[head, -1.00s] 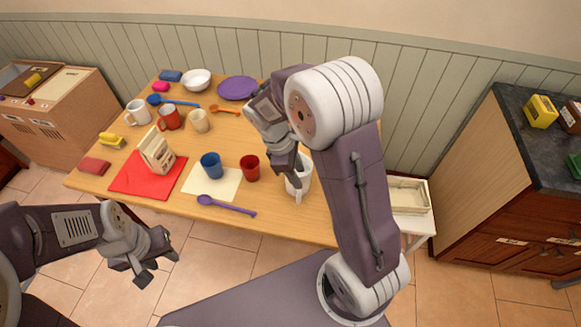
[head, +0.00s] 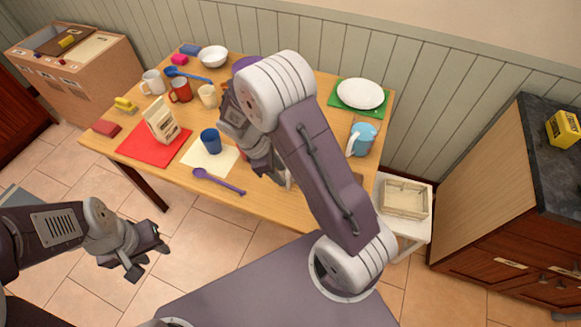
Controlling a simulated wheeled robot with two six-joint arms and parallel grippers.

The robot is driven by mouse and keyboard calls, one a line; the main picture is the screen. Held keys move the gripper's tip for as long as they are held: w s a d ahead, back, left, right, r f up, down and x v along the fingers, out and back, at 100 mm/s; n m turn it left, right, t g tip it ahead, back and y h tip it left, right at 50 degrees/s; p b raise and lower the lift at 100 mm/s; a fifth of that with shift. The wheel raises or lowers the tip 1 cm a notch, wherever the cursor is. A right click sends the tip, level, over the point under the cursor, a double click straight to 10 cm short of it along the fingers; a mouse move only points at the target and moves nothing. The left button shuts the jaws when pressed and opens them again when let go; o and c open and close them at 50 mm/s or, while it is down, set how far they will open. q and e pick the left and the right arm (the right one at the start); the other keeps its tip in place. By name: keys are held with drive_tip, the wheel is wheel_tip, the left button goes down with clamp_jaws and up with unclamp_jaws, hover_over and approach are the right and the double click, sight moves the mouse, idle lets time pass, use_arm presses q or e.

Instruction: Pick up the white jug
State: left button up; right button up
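The white jug (head: 287,180) is on the wooden table near its front edge. Only a small white part shows beside my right arm; the rest is hidden. My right gripper (head: 270,170) is low over the table at the jug. Its fingertips are mostly hidden by the arm, so I cannot tell whether it is open or touching the jug. My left gripper (head: 148,260) is open and empty, in the air in front of the table, far from the jug.
A light blue and white pitcher (head: 362,138) and a white plate (head: 360,94) are at the table's right. A blue cup (head: 210,141) and purple spoon (head: 218,182) lie left of my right gripper. A crate (head: 404,198) stands on a white stool beside the table.

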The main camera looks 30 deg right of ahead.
drive_tip(key=x, duration=0.5)
drive_tip(key=shift+s+a, duration=0.15)
drive_tip(key=shift+a, duration=0.2)
drive_tip(key=shift+d+f, duration=0.2)
drive_tip(key=shift+f, duration=0.3)
drive_tip(key=shift+r, duration=0.1)
clamp_jaws()
idle(0.5)
